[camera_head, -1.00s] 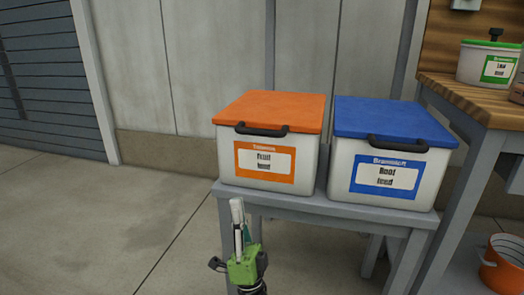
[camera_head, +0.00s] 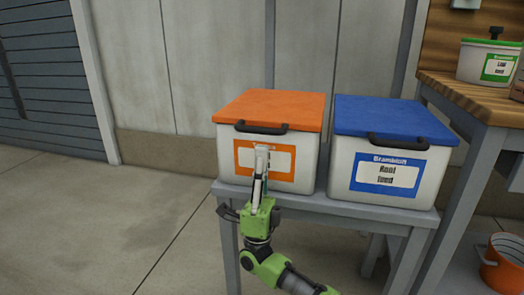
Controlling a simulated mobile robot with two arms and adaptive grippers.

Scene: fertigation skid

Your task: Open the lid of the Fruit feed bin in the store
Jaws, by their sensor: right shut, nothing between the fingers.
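The Fruit feed bin (camera_head: 228,160) is a white box with an orange lid (camera_head: 270,108) and an orange label. It stands on the left of a grey bench. The lid lies flat and closed, with a dark handle (camera_head: 261,129) at its front edge. My right gripper (camera_head: 262,150) is green with pale fingers. It is shut and empty, pointing up in front of the label, with its tips just below the handle. It hides part of the label. I cannot tell whether the tips touch the bin. My left gripper is not in view.
A Root feed bin (camera_head: 340,165) with a blue lid stands close on the right. The grey bench (camera_head: 300,200) carries both. A wooden-topped table (camera_head: 440,90) with a green-lidded tub (camera_head: 488,62) is at the right. An orange pot (camera_head: 502,272) sits below it. Floor at left is clear.

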